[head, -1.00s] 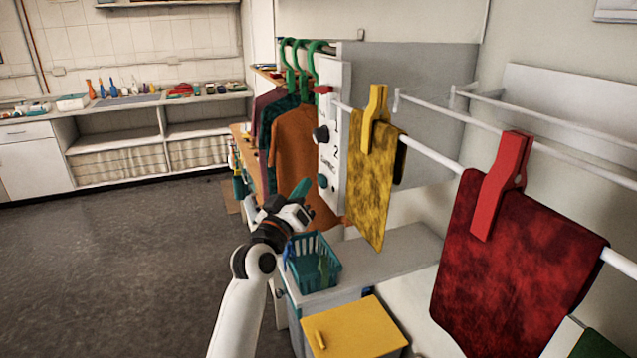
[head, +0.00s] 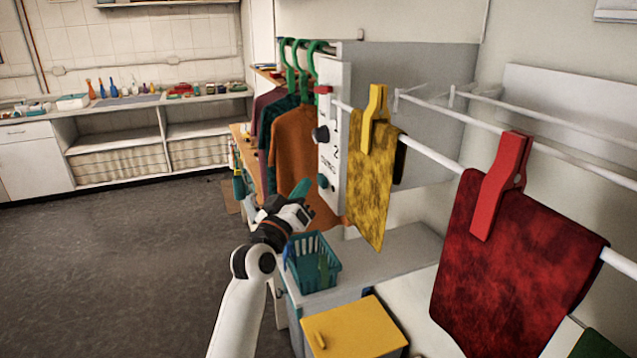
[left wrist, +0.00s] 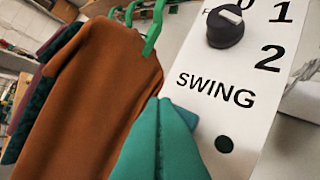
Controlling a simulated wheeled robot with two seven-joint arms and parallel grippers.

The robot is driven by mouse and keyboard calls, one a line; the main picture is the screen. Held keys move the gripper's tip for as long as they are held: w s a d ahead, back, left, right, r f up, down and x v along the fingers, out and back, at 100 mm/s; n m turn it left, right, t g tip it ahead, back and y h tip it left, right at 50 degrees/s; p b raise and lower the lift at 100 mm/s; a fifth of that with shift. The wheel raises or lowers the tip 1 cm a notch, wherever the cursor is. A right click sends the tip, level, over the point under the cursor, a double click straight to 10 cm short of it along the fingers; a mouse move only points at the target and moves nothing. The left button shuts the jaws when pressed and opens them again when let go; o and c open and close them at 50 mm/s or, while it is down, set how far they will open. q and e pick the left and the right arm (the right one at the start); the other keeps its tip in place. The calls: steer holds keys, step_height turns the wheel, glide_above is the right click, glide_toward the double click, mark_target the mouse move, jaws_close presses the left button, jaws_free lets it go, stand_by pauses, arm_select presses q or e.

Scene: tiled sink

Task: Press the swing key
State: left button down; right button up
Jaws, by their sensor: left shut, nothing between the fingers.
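The white control panel (head: 333,110) stands upright beside the hanging clothes and carries a dark knob (head: 320,134). My left gripper (head: 302,186) has teal fingers, shut and empty, just left of the key in the head view. Its fingertips (left wrist: 166,104) are left of and above the key in the left wrist view; I see no contact. My right gripper is out of view.
Clothes on green hangers, including an orange shirt (head: 294,150), hang left of the panel. A yellow cloth (head: 368,190) and a red cloth (head: 510,260) hang pegged on a rail at right. A teal basket (head: 313,265) stands below my gripper.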

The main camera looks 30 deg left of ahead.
arm_select(q)
steer(key=shift+w+d, duration=0.15)
stand_by(0.4)
steer(key=shift+w+d, duration=0.15)
steer(key=shift+w, duration=0.1)
steer(key=shift+w+d+p, duration=0.3)
steer(key=shift+w+d, duration=0.1)
stand_by(0.9)
steer(key=shift+s+a, duration=0.7)
steer(key=shift+s, duration=0.1)
steer(key=s+a, duration=0.4)
steer(key=shift+s, duration=0.3)
steer(key=shift+d, duration=0.15)
stand_by(0.4)
